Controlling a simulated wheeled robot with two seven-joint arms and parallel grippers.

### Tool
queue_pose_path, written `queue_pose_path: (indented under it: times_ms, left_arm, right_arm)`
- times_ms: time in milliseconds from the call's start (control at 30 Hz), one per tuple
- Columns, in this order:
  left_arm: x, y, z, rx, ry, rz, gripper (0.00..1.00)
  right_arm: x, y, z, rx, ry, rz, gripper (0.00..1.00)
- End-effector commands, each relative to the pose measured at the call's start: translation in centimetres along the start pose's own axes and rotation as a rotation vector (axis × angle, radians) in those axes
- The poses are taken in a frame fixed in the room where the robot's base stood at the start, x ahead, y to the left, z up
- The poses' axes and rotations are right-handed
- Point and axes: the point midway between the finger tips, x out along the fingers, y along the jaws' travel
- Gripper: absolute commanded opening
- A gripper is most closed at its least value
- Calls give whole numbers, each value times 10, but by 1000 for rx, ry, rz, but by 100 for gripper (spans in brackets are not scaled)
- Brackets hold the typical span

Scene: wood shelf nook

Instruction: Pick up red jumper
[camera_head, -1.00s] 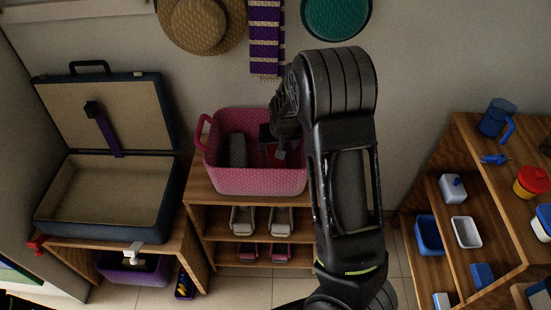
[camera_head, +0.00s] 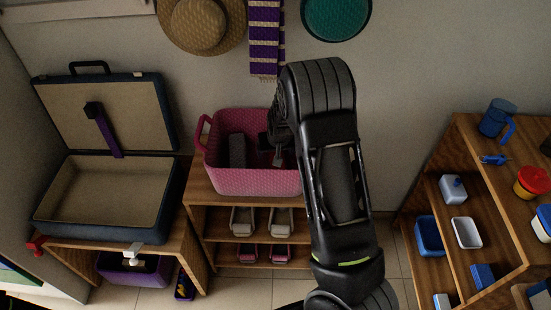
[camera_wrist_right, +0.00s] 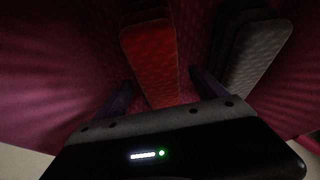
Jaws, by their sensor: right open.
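The red jumper (camera_wrist_right: 150,60) is folded and stands inside the pink basket (camera_head: 250,183). In the head view it is mostly hidden by my right gripper (camera_head: 271,152). In the right wrist view, my right gripper (camera_wrist_right: 162,92) is open, with one dark fingertip on each side of the jumper's near end. I cannot tell whether the fingers touch it. A dark grey folded garment (camera_wrist_right: 258,55) stands to the right of the red one, and it also shows in the head view (camera_head: 238,151). My left gripper is not in view.
The basket stands on a wooden shelf with shoes (camera_head: 242,220) below. An open, empty suitcase (camera_head: 105,195) is to the left. A wooden shelf unit (camera_head: 444,225) with cups and small containers is at the right. A striped scarf (camera_head: 264,40) hangs behind the basket.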

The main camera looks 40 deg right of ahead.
Motion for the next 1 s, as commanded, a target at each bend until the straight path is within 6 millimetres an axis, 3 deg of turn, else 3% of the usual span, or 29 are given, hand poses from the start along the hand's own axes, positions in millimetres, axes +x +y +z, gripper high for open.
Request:
queue_pose_path:
  times_ms: [367,1000]
  left_arm:
    - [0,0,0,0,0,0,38]
    - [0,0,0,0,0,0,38]
  right_arm:
    - [0,0,0,0,0,0,81]
    - [0,0,0,0,0,0,29]
